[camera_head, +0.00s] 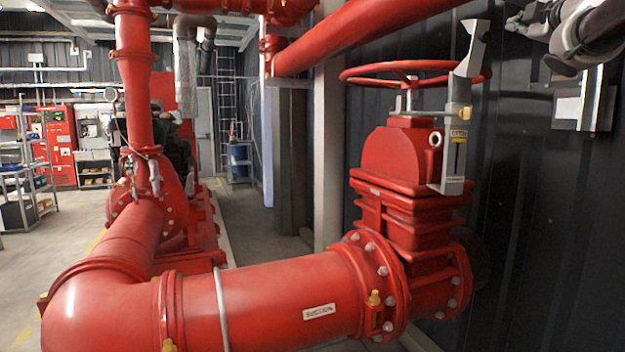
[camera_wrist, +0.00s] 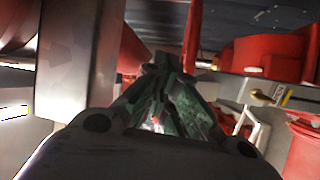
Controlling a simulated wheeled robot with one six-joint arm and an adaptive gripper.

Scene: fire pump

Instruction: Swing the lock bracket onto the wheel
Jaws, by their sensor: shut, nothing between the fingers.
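The lock bracket (camera_head: 456,150) is a grey metal strip with a yellow label and a brass fitting on the right side of the red gate valve (camera_head: 400,155). It stands upright, and its bent upper end rises above the rim of the red handwheel (camera_head: 375,72). I cannot tell whether bracket and wheel touch. In the wrist view the bracket (camera_wrist: 296,100) shows at right as a grey bar with the label. My gripper (camera_wrist: 163,62) is shut and empty, its dark greenish fingers together, apart from the bracket. Part of my arm shows at the head view's upper right.
A thick red pipe (camera_head: 265,305) crosses the foreground into the valve. Another red pipe (camera_head: 370,35) slopes overhead behind the wheel. A dark corrugated wall (camera_head: 545,230) closes the right side. Open floor (camera_head: 250,225) lies beyond the pipe. A broad grey post (camera_wrist: 80,60) stands left in the wrist view.

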